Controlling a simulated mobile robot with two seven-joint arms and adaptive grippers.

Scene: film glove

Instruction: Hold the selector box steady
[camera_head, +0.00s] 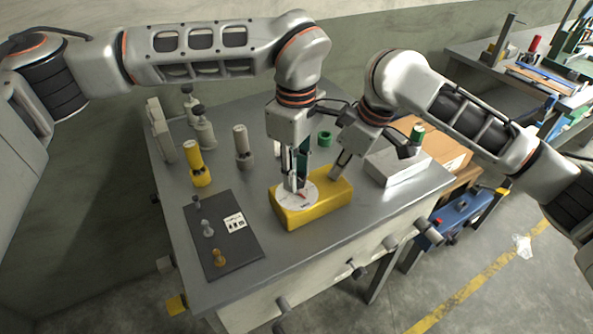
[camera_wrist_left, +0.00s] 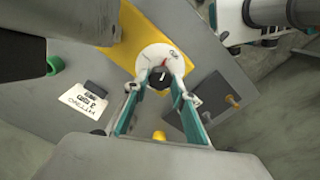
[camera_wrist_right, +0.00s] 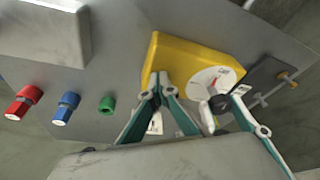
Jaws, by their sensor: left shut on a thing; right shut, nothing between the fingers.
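The selector box (camera_head: 317,208) is a yellow box on the grey bench, with a white round dial (camera_head: 300,201) on top at its left end. My left gripper (camera_head: 294,182) is above the dial, shut on its black knob (camera_wrist_left: 160,78). A red mark shows on the dial in the left wrist view. My right gripper (camera_head: 335,174) is shut and empty, its fingertips at the box's far right part. In the right wrist view the tips (camera_wrist_right: 158,84) meet against the yellow box (camera_wrist_right: 190,55); whether they press on it I cannot tell.
A dark mat (camera_head: 222,240) with small pegs and a label lies left of the box. Yellow (camera_head: 197,165) and grey (camera_head: 243,148) cylinders stand behind it. A green ring (camera_head: 325,139) is at the back. A white block (camera_head: 397,165) stands to the right. The front bench strip is clear.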

